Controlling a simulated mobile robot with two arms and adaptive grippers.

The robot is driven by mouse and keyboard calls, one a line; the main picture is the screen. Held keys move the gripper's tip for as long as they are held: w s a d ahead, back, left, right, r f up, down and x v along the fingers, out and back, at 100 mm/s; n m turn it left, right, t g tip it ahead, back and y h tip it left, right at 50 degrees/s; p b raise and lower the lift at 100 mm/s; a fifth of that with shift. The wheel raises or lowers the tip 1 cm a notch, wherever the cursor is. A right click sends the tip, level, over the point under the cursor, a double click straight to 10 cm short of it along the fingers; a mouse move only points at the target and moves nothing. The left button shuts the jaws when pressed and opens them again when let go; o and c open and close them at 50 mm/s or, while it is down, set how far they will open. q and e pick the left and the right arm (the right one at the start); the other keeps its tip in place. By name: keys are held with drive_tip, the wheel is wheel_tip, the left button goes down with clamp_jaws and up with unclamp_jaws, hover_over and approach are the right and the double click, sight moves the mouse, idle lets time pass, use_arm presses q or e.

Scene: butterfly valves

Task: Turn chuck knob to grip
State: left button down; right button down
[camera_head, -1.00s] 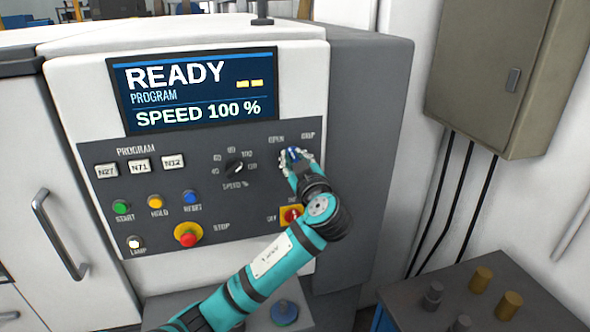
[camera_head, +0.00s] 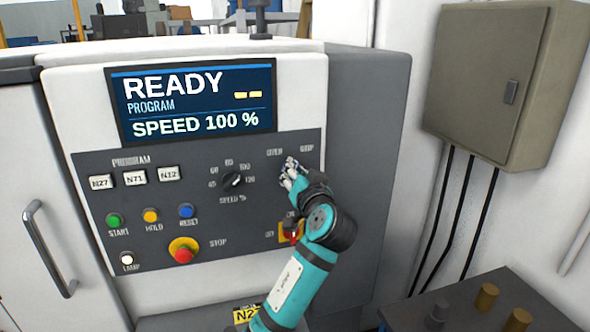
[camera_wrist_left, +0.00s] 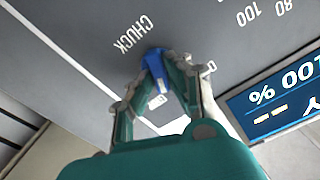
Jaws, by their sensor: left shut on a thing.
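The chuck knob (camera_wrist_left: 153,58) is blue and sits on the dark panel beside the printed word CHUCK in the left wrist view. My left gripper (camera_wrist_left: 160,78) is shut on it, with a finger on each side. In the head view my left gripper (camera_head: 289,172) is at the upper right of the control panel (camera_head: 215,240), just under the OPEN and GRIP labels. There the gripper mostly hides the knob, so I cannot tell exactly where it points. My right gripper is in neither view.
The speed dial (camera_head: 232,180) is left of my gripper. A red switch on a yellow plate (camera_head: 291,231) is just below, partly behind my arm. The red stop button (camera_head: 184,251) is lower left. The display (camera_head: 190,103) reads READY, SPEED 100 %. A grey cabinet (camera_head: 485,80) hangs at right.

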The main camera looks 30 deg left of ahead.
use_arm(q)
drive_tip(key=shift+m, duration=0.9)
drive_tip(key=c, duration=1.4)
unclamp_jaws()
drive_tip(key=shift+o, duration=0.6)
drive_tip(key=shift+d, duration=0.15)
drive_tip(key=v, duration=1.2)
drive_tip(key=shift+f, duration=0.1)
